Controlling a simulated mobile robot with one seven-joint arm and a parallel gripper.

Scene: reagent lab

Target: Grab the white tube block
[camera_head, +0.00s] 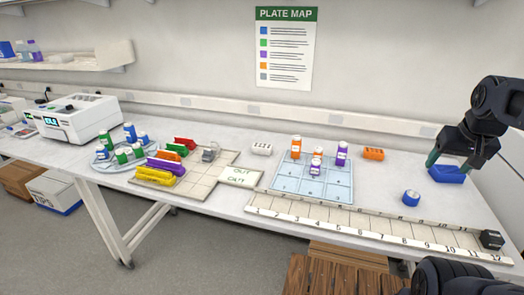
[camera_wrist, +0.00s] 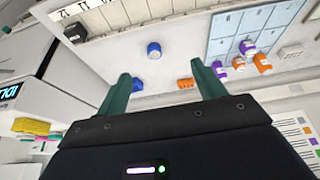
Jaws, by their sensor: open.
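The white tube block (camera_head: 261,149) is a small pale block with dark holes on top. It stands on the bench in the middle of the head view, left of the blue numbered grid mat (camera_head: 312,184). In the wrist view a pale block (camera_wrist: 291,51) at the right edge appears to be the same one. My gripper (camera_head: 448,164) is at the far right of the head view, well away from the white block. In the wrist view its two green fingers (camera_wrist: 161,70) are apart, with nothing held between them.
A blue block (camera_head: 447,174) lies below my gripper. An orange block (camera_head: 373,154) and a blue-capped jar (camera_head: 411,198) stand on the bench. Orange and purple bottles (camera_head: 342,153) stand on the grid mat. A numbered ruler strip (camera_head: 370,226) runs along the front.

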